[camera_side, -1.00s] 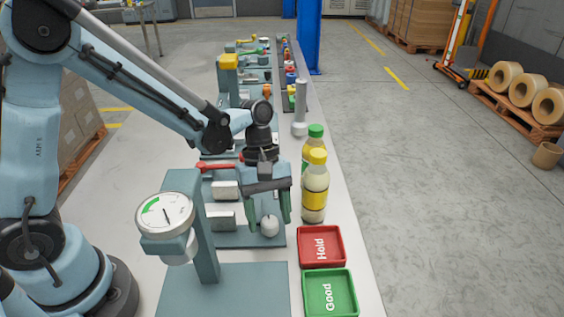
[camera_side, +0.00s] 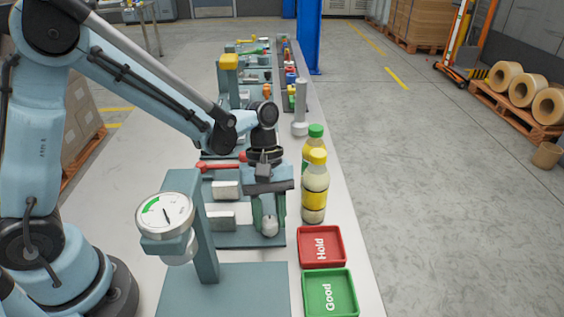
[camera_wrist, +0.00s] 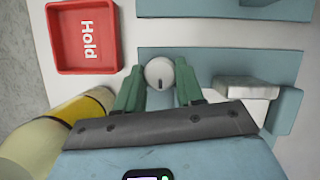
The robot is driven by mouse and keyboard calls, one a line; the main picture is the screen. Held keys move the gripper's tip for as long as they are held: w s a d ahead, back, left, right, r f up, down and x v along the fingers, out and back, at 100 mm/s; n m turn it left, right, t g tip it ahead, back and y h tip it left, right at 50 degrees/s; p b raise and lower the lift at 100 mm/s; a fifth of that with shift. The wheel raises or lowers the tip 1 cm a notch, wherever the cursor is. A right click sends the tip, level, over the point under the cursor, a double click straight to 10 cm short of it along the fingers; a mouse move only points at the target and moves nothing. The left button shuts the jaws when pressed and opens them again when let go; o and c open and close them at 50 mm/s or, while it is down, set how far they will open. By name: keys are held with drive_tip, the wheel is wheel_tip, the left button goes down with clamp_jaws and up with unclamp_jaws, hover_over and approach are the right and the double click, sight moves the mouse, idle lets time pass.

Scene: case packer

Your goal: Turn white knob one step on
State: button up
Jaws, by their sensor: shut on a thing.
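The white knob (camera_side: 269,225) is a small round knob on a blue-grey plate, near the plate's right front corner in the side view. In the wrist view the white knob (camera_wrist: 160,73) shows a dark pointer mark toward the bottom of the picture. My gripper (camera_side: 269,217) points down over it, with its green fingers on either side of the knob. In the wrist view my gripper (camera_wrist: 158,90) is shut on the knob. The fingers partly cover the knob in the side view.
A yellow-capped bottle (camera_side: 315,190) and a green-capped bottle (camera_side: 315,134) stand close to the right of my gripper. A red Hold tray (camera_side: 321,263) and green Good tray (camera_side: 345,312) lie in front. A dial gauge (camera_side: 165,216) on a post stands left. A red-handled lever (camera_side: 220,165) lies behind.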

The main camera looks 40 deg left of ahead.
drive_tip(key=o, duration=1)
drive_tip(key=v, duration=1.2)
drive_tip(key=s+a+m+t+y, duration=0.1)
drive_tip(key=s+a+m+t, duration=0.1)
drive_tip(key=m+t, duration=0.1)
drive_tip(key=s+a+m+t+y, duration=0.1)
drive_tip(key=s+a+m+t, duration=0.1)
drive_tip(key=m+t, duration=0.1)
drive_tip(key=s+a+m+t+y, duration=0.1)
drive_tip(key=s+a+m+t, duration=0.1)
drive_tip(key=a+m+t, duration=0.1)
drive_tip(key=shift+s+r+m+t+y, duration=0.15)
drive_tip(key=shift+m+t, duration=0.1)
drive_tip(key=shift+m, duration=0.25)
drive_tip(key=shift+s+m+t+y, duration=0.15)
drive_tip(key=shift+s+m+t, duration=0.1)
drive_tip(key=shift+m, duration=0.25)
